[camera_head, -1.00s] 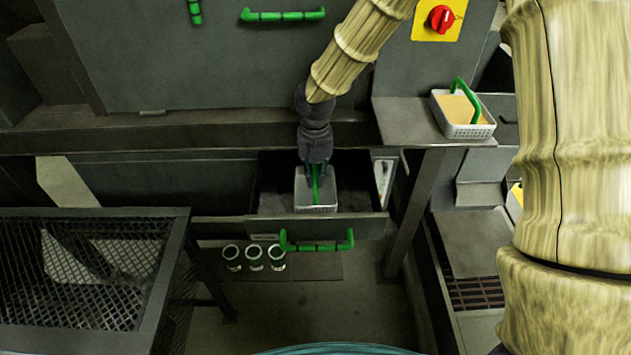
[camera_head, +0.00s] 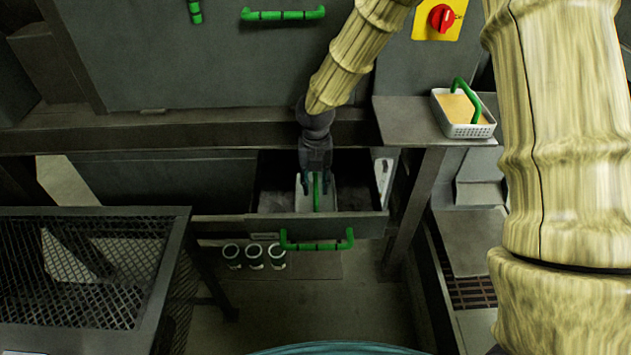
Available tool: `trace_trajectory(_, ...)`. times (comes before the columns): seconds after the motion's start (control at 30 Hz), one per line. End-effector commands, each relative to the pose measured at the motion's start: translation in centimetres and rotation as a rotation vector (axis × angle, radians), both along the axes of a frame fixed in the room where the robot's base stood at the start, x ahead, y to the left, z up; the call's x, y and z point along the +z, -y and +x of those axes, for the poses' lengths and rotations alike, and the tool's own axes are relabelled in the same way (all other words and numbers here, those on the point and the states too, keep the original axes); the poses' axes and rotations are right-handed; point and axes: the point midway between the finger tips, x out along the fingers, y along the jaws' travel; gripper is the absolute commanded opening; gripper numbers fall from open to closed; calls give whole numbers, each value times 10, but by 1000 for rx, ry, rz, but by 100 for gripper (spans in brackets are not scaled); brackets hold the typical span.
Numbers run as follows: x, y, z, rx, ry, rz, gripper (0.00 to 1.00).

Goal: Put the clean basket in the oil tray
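The clean basket (camera_head: 303,203), a small pale basket with a green handle (camera_head: 317,193), sits low inside the oil tray (camera_head: 358,225). The tray is a dark pulled-out drawer with a green bar on its front. The drawer front hides the basket's lower part, so its contact with the tray floor is hidden. My gripper (camera_head: 316,184) points down into the drawer from above. Its two fingers stand apart on either side of the basket's handle, with small gaps visible.
Another basket (camera_head: 467,131) holding tan material stands on a ledge (camera_head: 405,118) at the right. A mesh-topped frame (camera_head: 185,250) stands at the left. Several round cups (camera_head: 255,256) sit below the drawer. A red knob (camera_head: 441,19) is above the ledge.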

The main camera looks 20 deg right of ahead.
Motion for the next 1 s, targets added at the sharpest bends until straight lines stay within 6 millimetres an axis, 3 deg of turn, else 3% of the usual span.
trace_trajectory(0.27,18,0,1,-1,1,1,32)
trace_trajectory(0.7,96,0,0,0,2,3,32)
trace_trajectory(1.0,120,0,0,0,-1,1,32)
